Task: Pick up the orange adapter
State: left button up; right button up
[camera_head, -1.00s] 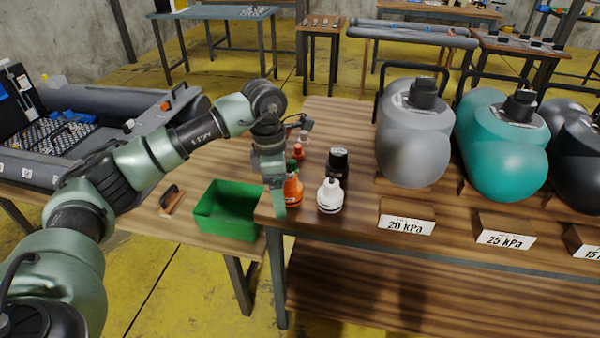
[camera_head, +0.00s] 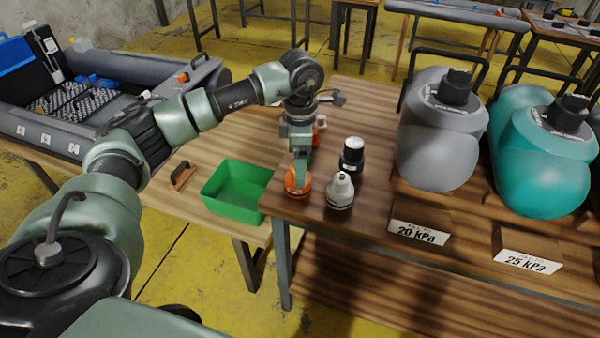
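The orange adapter (camera_head: 290,187) stands near the left front corner of the dark wooden table. My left gripper (camera_head: 300,178) points down from above and overlaps the adapter's top in the head view. A green finger hides part of the adapter. I cannot tell whether the fingers touch it or how far apart they are. My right gripper is not in view.
A grey-white adapter (camera_head: 341,192) stands just right of the orange one, with a black one (camera_head: 352,157) behind it. Another small orange-and-white piece (camera_head: 320,122) is farther back. A green bin (camera_head: 236,207) is left. Grey (camera_head: 440,140) and teal (camera_head: 545,165) pumps stand right.

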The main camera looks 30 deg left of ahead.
aim_at(290, 188)
pick_arm(q)
jog(key=f, duration=0.3)
jog(key=f+p, duration=0.1)
jog(key=f, duration=0.1)
jog(key=shift+s+f, duration=0.1)
jog(key=shift+s, duration=0.3)
jog(key=c, duration=1.4)
